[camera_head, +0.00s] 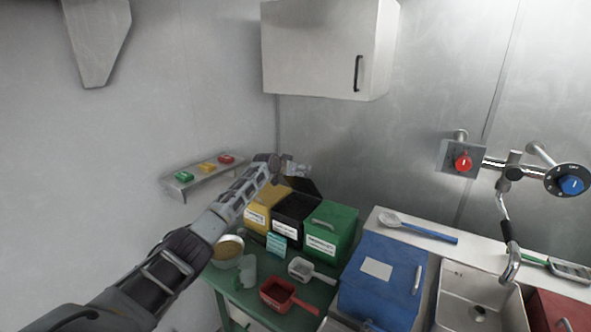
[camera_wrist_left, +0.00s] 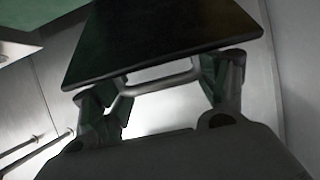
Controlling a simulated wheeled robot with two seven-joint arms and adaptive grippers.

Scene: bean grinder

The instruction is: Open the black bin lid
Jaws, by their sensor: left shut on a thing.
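The black bin (camera_head: 290,211) stands between a yellow bin (camera_head: 262,203) and a green bin (camera_head: 331,225) on the green table. Its black lid (camera_head: 303,187) is tilted up at the back, near the wall. My left gripper (camera_head: 294,171) is at the raised lid's upper edge. In the left wrist view the dark lid (camera_wrist_left: 165,38) lies right in front of the fingers, and my left gripper (camera_wrist_left: 162,88) is shut on it. The exact contact is partly hidden. My right gripper is in neither view.
A wall shelf (camera_head: 203,173) with coloured buttons is left of the bins. A red scoop (camera_head: 282,294), a white scoop (camera_head: 303,269) and a bowl (camera_head: 228,247) are in front. A blue bin (camera_head: 382,278) stands right, a cabinet (camera_head: 320,45) hangs above.

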